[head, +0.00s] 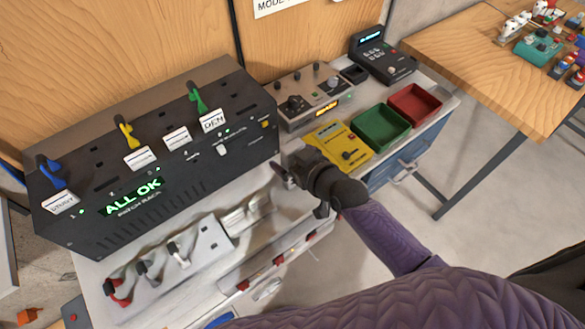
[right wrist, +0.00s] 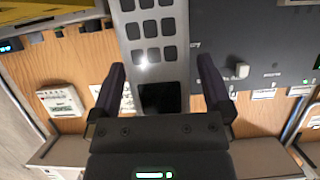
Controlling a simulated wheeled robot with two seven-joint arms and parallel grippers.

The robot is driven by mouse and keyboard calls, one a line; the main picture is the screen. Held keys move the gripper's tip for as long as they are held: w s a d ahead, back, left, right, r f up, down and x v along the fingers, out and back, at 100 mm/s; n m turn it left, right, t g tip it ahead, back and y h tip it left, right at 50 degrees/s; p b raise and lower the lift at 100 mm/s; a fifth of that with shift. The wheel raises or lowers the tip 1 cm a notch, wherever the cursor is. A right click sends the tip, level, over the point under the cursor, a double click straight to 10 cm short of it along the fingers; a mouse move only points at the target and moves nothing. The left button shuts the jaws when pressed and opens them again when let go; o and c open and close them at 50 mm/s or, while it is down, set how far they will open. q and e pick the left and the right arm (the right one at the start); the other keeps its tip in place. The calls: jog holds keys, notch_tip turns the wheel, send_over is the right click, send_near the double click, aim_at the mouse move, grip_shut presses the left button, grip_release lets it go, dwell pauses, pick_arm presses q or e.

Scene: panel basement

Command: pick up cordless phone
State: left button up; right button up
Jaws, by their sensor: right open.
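My right gripper (head: 287,177) is over the console's front edge, between the black switch rack and the yellow box, with its fingers toward the left. In the right wrist view its two fingers (right wrist: 161,68) are apart. Between and beyond them shows a long grey body with dark square keys and a dark screen (right wrist: 158,97). It looks like a phone handset, but I cannot tell for sure, nor whether the fingers touch it. I cannot pick out this handset in the head view. A black keypad device with a lit display (head: 381,56) stands at the back right. My left gripper is not in view.
The black switch rack (head: 150,190) with coloured levers fills the left. A beige knob box (head: 310,95), yellow box (head: 338,146), green tray (head: 379,128) and red tray (head: 414,104) stand right of it. A toggle panel (head: 166,262) lies in front. A wooden table (head: 480,60) is farther right.

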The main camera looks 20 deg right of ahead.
jog(key=shift+r, duration=0.1)
grip_shut()
